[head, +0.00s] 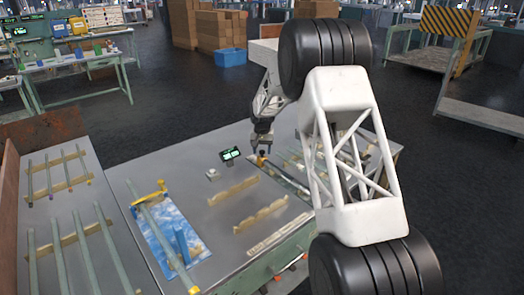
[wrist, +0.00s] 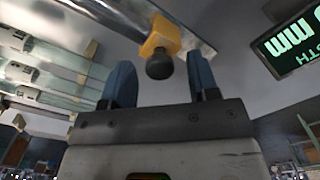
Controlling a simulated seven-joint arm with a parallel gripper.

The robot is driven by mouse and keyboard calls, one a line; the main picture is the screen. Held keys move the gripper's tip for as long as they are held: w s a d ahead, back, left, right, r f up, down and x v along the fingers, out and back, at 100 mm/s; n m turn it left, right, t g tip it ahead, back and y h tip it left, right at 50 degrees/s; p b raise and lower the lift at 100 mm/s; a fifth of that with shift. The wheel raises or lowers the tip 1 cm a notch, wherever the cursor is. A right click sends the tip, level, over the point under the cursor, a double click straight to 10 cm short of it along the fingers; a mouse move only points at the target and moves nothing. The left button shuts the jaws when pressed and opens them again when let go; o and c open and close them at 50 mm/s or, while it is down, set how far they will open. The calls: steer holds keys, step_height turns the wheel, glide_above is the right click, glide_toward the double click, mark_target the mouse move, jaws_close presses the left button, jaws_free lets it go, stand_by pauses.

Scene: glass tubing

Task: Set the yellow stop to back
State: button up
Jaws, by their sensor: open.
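The yellow stop (wrist: 160,38) is a small block with a black round knob (wrist: 159,67), sitting on a metal rail (wrist: 118,18). In the head view the stop (head: 261,161) is a small yellow spot on the rail, right of the display. My gripper (wrist: 161,66) has two blue fingers spread apart, with the knob in the gap between them; I cannot tell whether either finger touches it. In the head view my gripper (head: 262,143) is just above the stop and points down.
A small display with green digits (head: 230,154) stands close left of the gripper; it also shows in the wrist view (wrist: 290,42). Wooden racks (head: 232,190) lie nearer on the table. A blue mat (head: 160,240) with a glass tube and yellow pieces is at left.

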steer(key=shift+f, duration=0.1)
steer(key=shift+c, duration=0.2)
jaws_close()
steer(key=shift+w+a, duration=1.75)
steer(key=shift+o, duration=0.2)
jaws_free()
step_height(320, 180, up, 8)
steer(key=shift+f, duration=0.1)
